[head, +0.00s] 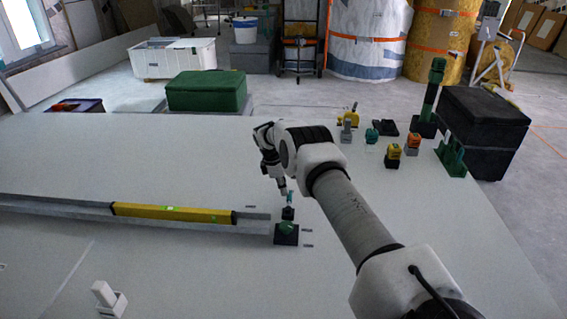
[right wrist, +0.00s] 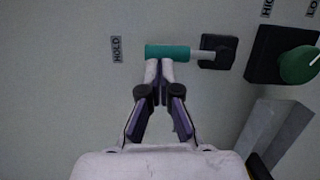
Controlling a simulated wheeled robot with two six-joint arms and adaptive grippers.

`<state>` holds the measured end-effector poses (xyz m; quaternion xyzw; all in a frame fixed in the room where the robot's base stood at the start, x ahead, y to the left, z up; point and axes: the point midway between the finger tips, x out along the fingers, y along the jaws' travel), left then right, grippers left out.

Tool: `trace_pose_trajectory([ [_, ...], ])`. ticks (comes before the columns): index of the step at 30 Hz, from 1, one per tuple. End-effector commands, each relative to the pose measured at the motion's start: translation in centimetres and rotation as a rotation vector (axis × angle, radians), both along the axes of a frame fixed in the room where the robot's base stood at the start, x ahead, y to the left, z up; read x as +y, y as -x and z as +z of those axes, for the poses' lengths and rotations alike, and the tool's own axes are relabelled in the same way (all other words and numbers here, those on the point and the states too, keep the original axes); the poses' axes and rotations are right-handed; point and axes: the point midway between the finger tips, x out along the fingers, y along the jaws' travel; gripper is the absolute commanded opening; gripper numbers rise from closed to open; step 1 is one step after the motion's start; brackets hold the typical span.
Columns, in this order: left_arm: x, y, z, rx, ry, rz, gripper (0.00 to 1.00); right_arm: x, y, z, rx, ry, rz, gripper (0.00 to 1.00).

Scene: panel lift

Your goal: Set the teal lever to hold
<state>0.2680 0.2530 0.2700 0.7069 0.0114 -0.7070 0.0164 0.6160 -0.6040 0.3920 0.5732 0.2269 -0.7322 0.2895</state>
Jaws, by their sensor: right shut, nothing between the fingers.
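The teal lever (right wrist: 168,52) shows in the right wrist view, with a grey shaft running to a black base (right wrist: 217,53). Its handle lies left of the base and points at the HOLD label (right wrist: 116,49), with a gap between. The lever also shows small in the head view (head: 289,198). My right gripper (right wrist: 160,66) is shut and empty. Its fingertips are at the lower edge of the teal handle and appear to touch it; exact contact is hard to tell. It also shows in the head view (head: 283,189). My left gripper is not in view.
A green knob (head: 286,228) on a black plate is close to the lever. A metal rail with a yellow level (head: 172,213) lies left on the white panel (head: 150,160). Several small coloured objects, a green post (head: 432,90) and a black box (head: 485,115) stand at the back right.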

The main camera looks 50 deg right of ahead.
Motion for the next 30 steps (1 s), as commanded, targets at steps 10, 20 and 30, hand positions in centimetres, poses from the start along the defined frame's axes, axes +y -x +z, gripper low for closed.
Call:
trace_pose_trajectory([
  [10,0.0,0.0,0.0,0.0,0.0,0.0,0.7,0.6,-0.7,3.2,-0.003,-0.001,0.001,0.0],
  [20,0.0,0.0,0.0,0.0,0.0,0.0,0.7,1.7,-1.9,10.2,-0.002,0.001,0.0,0.0],
  [30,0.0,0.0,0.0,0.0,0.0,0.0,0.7,2.0,-2.1,11.7,0.0,0.0,0.0,0.0],
])
